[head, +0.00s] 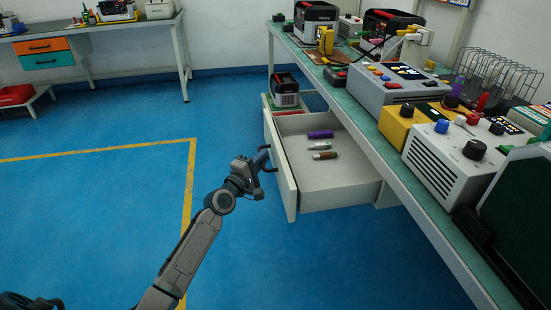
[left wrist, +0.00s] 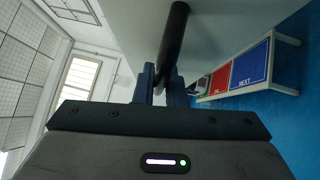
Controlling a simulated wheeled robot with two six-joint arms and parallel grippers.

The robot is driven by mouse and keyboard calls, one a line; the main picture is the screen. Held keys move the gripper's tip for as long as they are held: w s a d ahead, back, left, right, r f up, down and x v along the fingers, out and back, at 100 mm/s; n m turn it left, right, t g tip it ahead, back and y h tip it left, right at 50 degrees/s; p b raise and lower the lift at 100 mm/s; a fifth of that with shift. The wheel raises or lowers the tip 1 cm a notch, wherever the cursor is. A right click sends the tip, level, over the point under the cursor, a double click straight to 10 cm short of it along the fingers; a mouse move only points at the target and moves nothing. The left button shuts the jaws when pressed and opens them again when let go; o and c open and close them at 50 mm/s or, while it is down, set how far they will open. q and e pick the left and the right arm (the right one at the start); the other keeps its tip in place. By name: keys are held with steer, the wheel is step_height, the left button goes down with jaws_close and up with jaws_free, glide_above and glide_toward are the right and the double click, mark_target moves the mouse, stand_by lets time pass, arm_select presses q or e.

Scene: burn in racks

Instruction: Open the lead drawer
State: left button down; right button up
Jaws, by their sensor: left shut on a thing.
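The drawer (head: 347,178) under the right-hand workbench stands pulled well out, its inside showing from above. A purple cylinder (head: 320,134) and two smaller cylinders, one green and white (head: 320,146) and one brownish (head: 325,155), lie in it. My left gripper (head: 264,163) is at the outer face of the drawer front, shut on the dark bar handle (left wrist: 174,38). In the left wrist view the fingers (left wrist: 165,82) close on both sides of the bar, with the pale drawer front behind it. My right gripper is not in view.
The workbench (head: 386,150) carries a grey instrument (head: 385,92), a yellow box (head: 398,124), a white unit (head: 450,160) and a wire rack (head: 495,75). A black-and-red device (head: 285,88) sits just beyond the drawer. The blue floor (head: 110,200) left of the drawer is clear.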

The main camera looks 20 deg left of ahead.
arm_select(q)
steer(key=shift+s+a+f, duration=0.1)
steer(key=shift+s+a, duration=0.5)
steer(key=shift+a, duration=0.25)
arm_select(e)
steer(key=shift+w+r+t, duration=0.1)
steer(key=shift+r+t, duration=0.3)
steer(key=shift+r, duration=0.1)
arm_select(q)
steer(key=c, duration=1.5)
jaws_free()
steer(key=shift+s, duration=0.1)
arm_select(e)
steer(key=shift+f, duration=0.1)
